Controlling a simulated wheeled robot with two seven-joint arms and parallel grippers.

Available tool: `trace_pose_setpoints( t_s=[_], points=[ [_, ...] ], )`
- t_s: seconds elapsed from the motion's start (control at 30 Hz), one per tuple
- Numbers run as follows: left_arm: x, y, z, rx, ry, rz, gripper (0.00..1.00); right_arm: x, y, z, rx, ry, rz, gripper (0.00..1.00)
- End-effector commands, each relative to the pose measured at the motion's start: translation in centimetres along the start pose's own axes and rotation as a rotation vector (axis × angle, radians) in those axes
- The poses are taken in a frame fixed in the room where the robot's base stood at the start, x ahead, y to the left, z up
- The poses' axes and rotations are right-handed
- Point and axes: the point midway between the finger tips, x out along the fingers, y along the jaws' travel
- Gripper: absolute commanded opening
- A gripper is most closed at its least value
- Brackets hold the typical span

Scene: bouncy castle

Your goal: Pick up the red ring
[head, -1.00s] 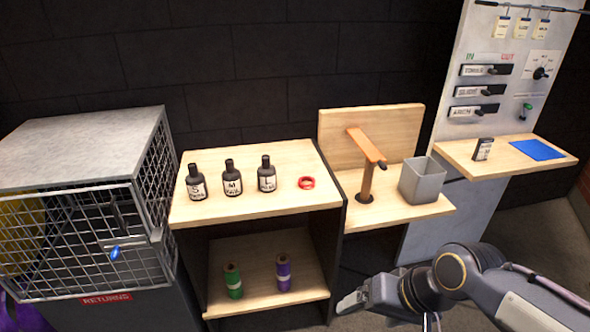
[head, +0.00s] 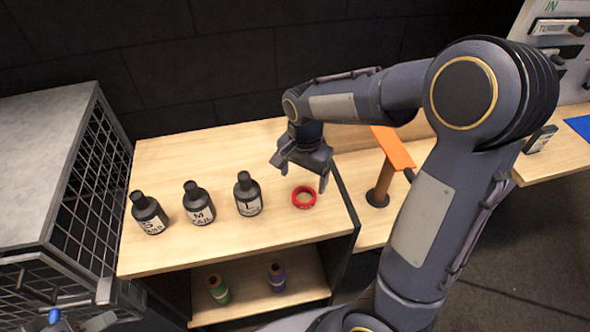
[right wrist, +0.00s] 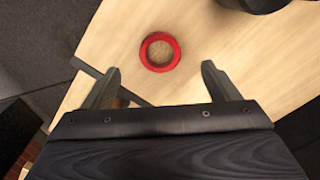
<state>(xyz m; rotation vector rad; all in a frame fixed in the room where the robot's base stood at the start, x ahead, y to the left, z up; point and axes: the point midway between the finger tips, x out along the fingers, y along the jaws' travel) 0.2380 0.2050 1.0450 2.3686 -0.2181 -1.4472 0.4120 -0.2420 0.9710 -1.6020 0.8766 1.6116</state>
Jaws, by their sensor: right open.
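The red ring (head: 304,197) lies flat on the wooden top of the shelf unit, right of the bottle marked L. It also shows in the right wrist view (right wrist: 160,52), just beyond and between my fingertips. My right gripper (head: 302,178) is open and empty, above the shelf top and close to the ring on its far side. Its two fingers (right wrist: 160,82) are spread apart in the right wrist view. The ring is in full view and not touched as far as I can tell. My left gripper is not in view.
Three dark bottles, marked S (head: 149,214), M (head: 199,204) and L (head: 248,195), stand left of the ring. An orange-topped post (head: 384,170) stands to the right. Green (head: 219,290) and purple (head: 277,276) spools sit on the lower shelf. A wire cage (head: 85,190) is at left.

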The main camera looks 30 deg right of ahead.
Motion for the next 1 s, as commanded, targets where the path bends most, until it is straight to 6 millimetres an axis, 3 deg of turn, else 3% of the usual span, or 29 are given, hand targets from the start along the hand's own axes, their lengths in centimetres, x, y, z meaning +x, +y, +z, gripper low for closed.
trace_pose_setpoints(
  t_s=[0.37,0.67,0.97,1.0],
  points=[
    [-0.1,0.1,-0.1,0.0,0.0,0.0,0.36,3.4,0.1,-0.3,0.014,0.005,0.015,0.82],
    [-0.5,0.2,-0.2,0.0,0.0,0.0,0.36,7.5,0.5,-0.7,0.013,0.005,0.014,0.82],
    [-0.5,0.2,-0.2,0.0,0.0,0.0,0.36,8.0,0.5,-0.7,0.013,0.007,0.01,0.82],
    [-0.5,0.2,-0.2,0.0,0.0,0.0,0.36,8.0,0.5,-0.7,0.013,0.007,0.01,0.78]
  ],
)
